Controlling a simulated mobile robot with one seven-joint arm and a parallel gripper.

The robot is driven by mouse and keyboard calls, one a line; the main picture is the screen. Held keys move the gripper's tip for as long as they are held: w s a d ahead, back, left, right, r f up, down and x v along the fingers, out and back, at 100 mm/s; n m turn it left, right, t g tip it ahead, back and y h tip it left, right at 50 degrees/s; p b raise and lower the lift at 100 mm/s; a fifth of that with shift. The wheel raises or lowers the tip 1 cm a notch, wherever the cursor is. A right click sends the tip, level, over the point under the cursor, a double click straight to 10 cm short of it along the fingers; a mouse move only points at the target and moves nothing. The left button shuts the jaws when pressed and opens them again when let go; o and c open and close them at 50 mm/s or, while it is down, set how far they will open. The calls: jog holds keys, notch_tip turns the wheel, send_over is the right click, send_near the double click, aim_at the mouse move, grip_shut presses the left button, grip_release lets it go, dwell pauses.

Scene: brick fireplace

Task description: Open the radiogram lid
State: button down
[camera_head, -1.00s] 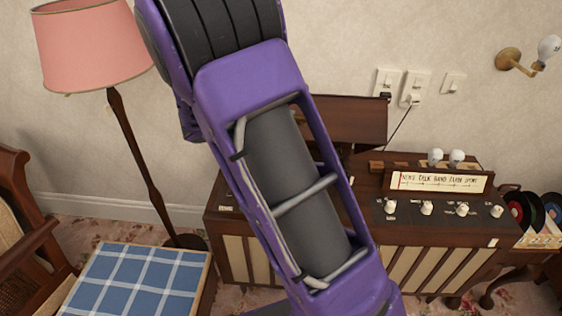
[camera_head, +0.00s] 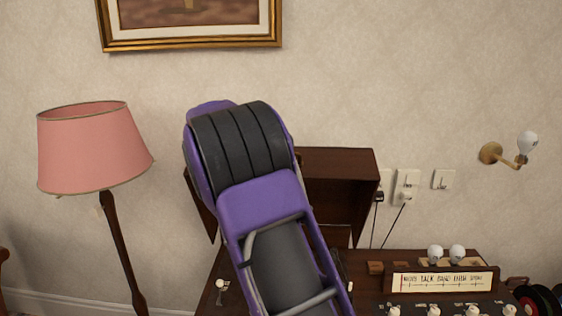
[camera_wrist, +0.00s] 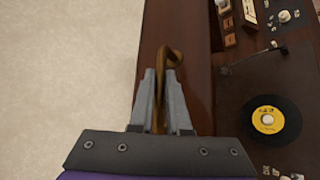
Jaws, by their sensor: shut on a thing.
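The radiogram (camera_head: 385,268) is a dark wooden cabinet against the wall, partly hidden behind my arm in the head view. Its lid (camera_head: 345,190) stands raised, with its inner side facing forward. In the wrist view the lid (camera_wrist: 190,100) is a long reddish-brown panel beside the uncovered turntable, where a black record with a yellow label (camera_wrist: 268,120) lies. My gripper (camera_wrist: 160,75) is shut on a curved brass-coloured handle (camera_wrist: 172,54) at the lid. My arm hides the gripper and handle in the head view.
A floor lamp with a pink shade (camera_head: 92,148) stands to the left. A wall lamp (camera_head: 492,153), sockets (camera_head: 406,188) and a framed picture (camera_head: 190,46) are on the wall. White knobs and a dial panel (camera_head: 443,281) are at the radiogram's right.

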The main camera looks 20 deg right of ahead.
jog(key=shift+w, duration=0.15)
jog(key=c, duration=0.9)
grip_release()
jog(key=v, duration=1.7)
jog(key=shift+a+r, duration=0.15)
jog(key=shift+r, duration=0.05)
jog(key=shift+a, duration=0.1)
